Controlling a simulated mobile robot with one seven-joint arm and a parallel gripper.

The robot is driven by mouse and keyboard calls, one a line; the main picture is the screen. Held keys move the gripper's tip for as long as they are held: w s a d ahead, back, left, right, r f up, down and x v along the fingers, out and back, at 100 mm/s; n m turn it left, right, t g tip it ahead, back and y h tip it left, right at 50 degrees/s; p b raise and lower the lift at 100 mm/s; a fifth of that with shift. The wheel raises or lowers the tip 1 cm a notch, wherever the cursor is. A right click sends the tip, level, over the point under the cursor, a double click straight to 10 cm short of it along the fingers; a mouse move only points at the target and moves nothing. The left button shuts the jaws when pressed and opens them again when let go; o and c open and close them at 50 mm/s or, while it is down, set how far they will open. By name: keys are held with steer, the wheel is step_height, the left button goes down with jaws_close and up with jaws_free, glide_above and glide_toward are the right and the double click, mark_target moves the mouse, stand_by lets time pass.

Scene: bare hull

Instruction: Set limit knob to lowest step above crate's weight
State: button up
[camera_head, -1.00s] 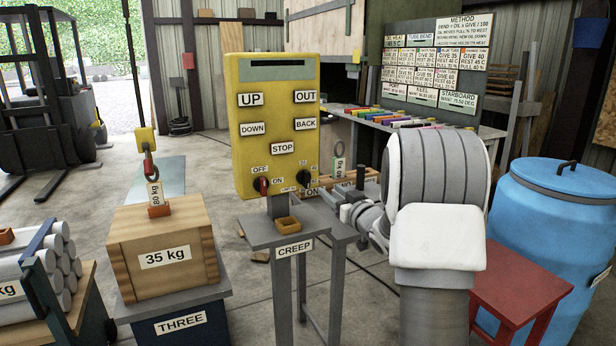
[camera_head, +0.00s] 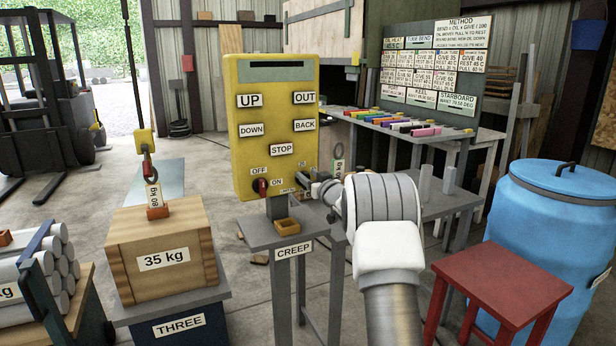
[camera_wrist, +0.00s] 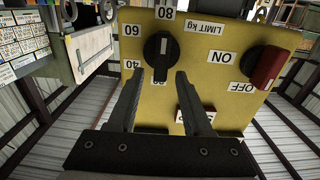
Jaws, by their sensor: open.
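The limit knob (camera_wrist: 157,55) is black, on the yellow control panel (camera_head: 247,75), and shows in the upside-down wrist view. Labels 80, 60 and 40 curve around it; a lower label is partly hidden. A pale mark on the knob lies on its side toward the 80 label, though its exact setting is hard to tell. My gripper (camera_wrist: 160,80) is open, its fingertips close to the knob's lower part in that view; contact cannot be told. In the head view my gripper (camera_head: 318,187) covers the knob. The wooden crate (camera_head: 158,285) is labelled 35 kg.
A red OFF/ON switch (camera_wrist: 268,66) sits beside the knob. UP, OUT, DOWN, BACK and STOP buttons are above. A red stool (camera_head: 500,285) and blue barrel (camera_head: 560,230) stand right.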

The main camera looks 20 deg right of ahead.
steer(key=shift+w, duration=0.3)
jaws_close()
stand_by(0.5)
